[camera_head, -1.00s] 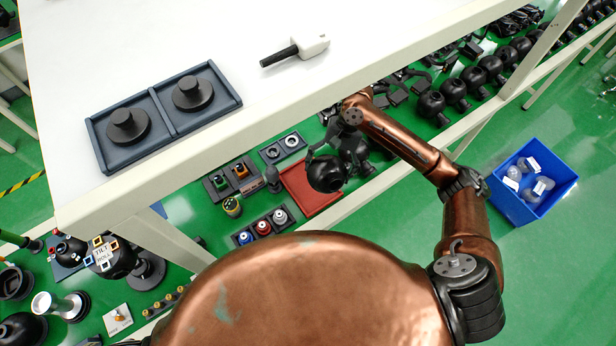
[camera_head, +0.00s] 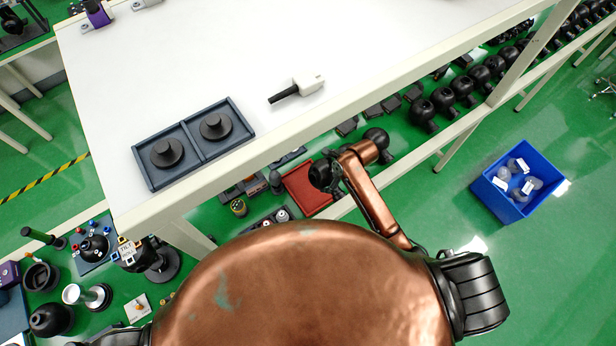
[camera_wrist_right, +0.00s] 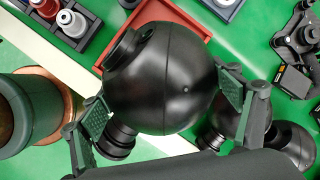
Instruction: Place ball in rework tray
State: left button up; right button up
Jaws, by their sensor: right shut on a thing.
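My right gripper (camera_wrist_right: 165,105) is shut on a black ball (camera_wrist_right: 160,80), with one finger pad on each side of it. In the head view, the ball (camera_head: 320,176) is small and dark at the end of my right arm. It overlaps the right part of the red tray (camera_head: 298,190). The red tray also shows behind the ball in the right wrist view (camera_wrist_right: 188,14). I cannot tell how high the ball is above the tray. My left gripper is not in view.
The white tabletop (camera_head: 360,45) with its front edge lies above the shelf. Small trays with coloured parts (camera_wrist_right: 62,22) stand left of the red tray. Several black balls on stands (camera_head: 445,98) fill the shelf at right. A blue bin (camera_head: 520,205) is on the floor.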

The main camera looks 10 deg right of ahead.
aim_at(319, 169)
jog(key=w+a+f, duration=0.1)
jog(key=w+a, duration=0.1)
jog(key=a, duration=0.1)
jog(key=shift+w+f, duration=0.4)
jog(key=w+a+f, duration=0.2)
jog(key=f, duration=0.1)
jog(key=w+a+f, duration=0.1)
jog(key=f, duration=0.1)
jog(key=shift+w+f, duration=0.1)
jog(key=shift+f, duration=0.15)
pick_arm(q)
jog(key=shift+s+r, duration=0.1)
pick_arm(e)
jog(key=shift+f, duration=1.5)
jog(key=shift+f, duration=0.1)
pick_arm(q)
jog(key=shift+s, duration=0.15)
pick_arm(e)
jog(key=o, duration=1.6)
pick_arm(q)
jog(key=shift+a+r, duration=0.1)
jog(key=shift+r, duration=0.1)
pick_arm(e)
jog(key=v, duration=1.2)
